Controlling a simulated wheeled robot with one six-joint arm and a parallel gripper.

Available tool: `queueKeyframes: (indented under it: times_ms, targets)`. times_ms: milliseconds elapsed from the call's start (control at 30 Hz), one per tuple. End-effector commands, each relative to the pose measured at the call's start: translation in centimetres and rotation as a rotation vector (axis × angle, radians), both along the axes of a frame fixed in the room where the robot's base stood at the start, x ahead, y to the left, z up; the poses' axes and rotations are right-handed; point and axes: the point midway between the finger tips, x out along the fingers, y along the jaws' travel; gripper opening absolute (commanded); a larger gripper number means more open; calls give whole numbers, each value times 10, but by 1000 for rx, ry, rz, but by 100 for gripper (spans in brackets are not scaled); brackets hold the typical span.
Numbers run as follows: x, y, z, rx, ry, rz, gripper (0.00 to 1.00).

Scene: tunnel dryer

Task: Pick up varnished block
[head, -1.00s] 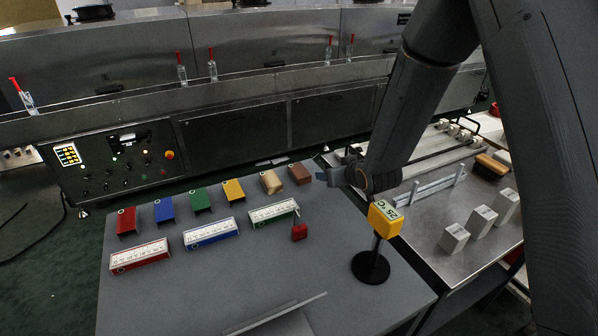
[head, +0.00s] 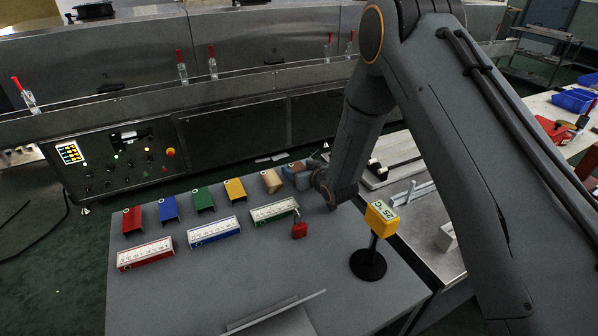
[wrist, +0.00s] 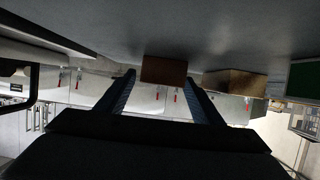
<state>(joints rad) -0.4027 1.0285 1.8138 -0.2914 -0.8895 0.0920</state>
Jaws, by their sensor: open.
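A reddish-brown wooden block (head: 296,168), which looks like the varnished block, stands at the right end of the back row on the grey table. A lighter tan wooden block (head: 271,181) stands just left of it. My gripper (wrist: 160,80) is open, low over the table at the brown block. In the wrist view, the brown block (wrist: 163,69) shows between the tips of the two fingers; I cannot tell whether they touch it. The tan block (wrist: 235,83) is to the right, outside the fingers. In the head view, my gripper partly hides the brown block.
Yellow (head: 234,190), green (head: 204,199), blue (head: 168,209) and red (head: 132,220) pieces continue the row leftward. Labelled strips (head: 213,231) lie in front. A yellow sign (head: 380,217) on a black stand is near my arm. The table's front middle is mostly clear.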

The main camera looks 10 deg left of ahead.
Motion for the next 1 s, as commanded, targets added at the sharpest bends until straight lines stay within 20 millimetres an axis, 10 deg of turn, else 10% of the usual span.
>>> queueKeyframes:
  times_ms: [367, 667, 1000]
  targets:
    - [10, 7, -5, 0, 0, 0, 61]
    - [10, 7, -5, 0, 0, 0, 16]
    - [10, 7, -2, 1, -1, 0, 16]
